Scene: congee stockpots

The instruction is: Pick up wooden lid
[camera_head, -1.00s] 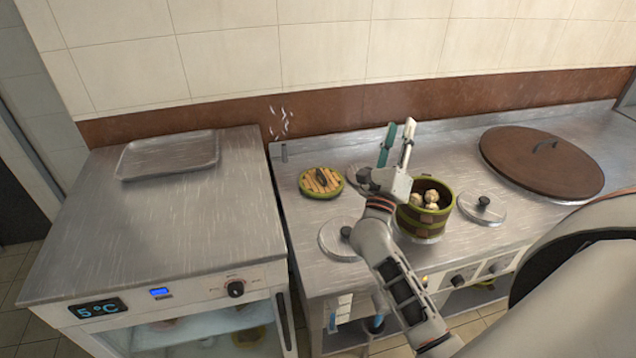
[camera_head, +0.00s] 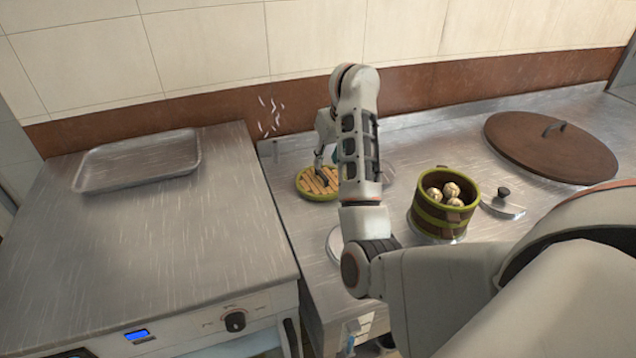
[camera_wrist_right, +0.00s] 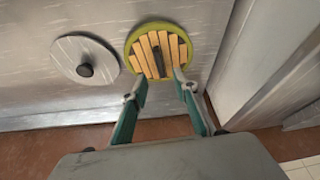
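The wooden lid (camera_head: 307,187), round with pale slats, a green rim and a dark handle, lies flat on the steel counter, left of the wooden steamer bucket. It also shows in the right wrist view (camera_wrist_right: 146,50), with its dark handle upright in the middle. My right gripper (camera_wrist_right: 161,76) is open, its two teal-backed fingers apart at the lid's near edge in that view, with the handle lined up between them. In the head view my right gripper (camera_head: 322,166) is over the lid and partly hidden by my forearm. My left gripper is not in view.
The steamer bucket (camera_head: 427,215) with several buns stands right of my forearm. Metal pot lids lie beside it (camera_head: 507,208) and left of the wooden lid in the wrist view (camera_wrist_right: 65,52). A large brown lid (camera_head: 535,150) lies far right. A tray (camera_head: 135,165) sits left.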

